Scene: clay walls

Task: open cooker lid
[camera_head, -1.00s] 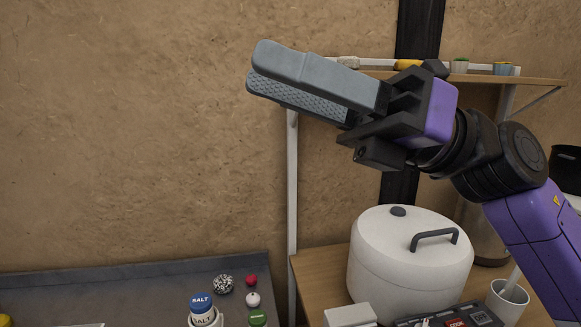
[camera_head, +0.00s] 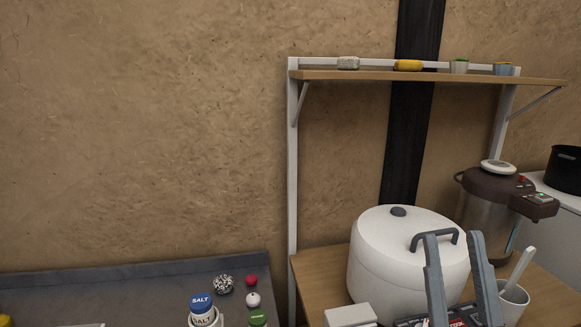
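A large white cooker (camera_head: 385,262) stands on the wooden table, its rounded lid down. The lid has a dark grey bar handle (camera_head: 420,238) and a small dark knob (camera_head: 398,211). My gripper (camera_head: 454,236) is at the bottom right, fingers pointing up and spread apart, with nothing seen between them. Its fingers overlap the front right of the white cooker and the handle's right part in the picture; contact cannot be told. Behind to the right stands a steel pot with a brown lid and control panel (camera_head: 495,200), also closed.
A wooden shelf (camera_head: 440,76) with small jars spans above the table. A white cup (camera_head: 513,305) with a utensil is right of my gripper; a white box (camera_head: 350,316) is at front left. A black pot (camera_head: 564,168) is far right. Salt (camera_head: 202,305) stands on the dark counter.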

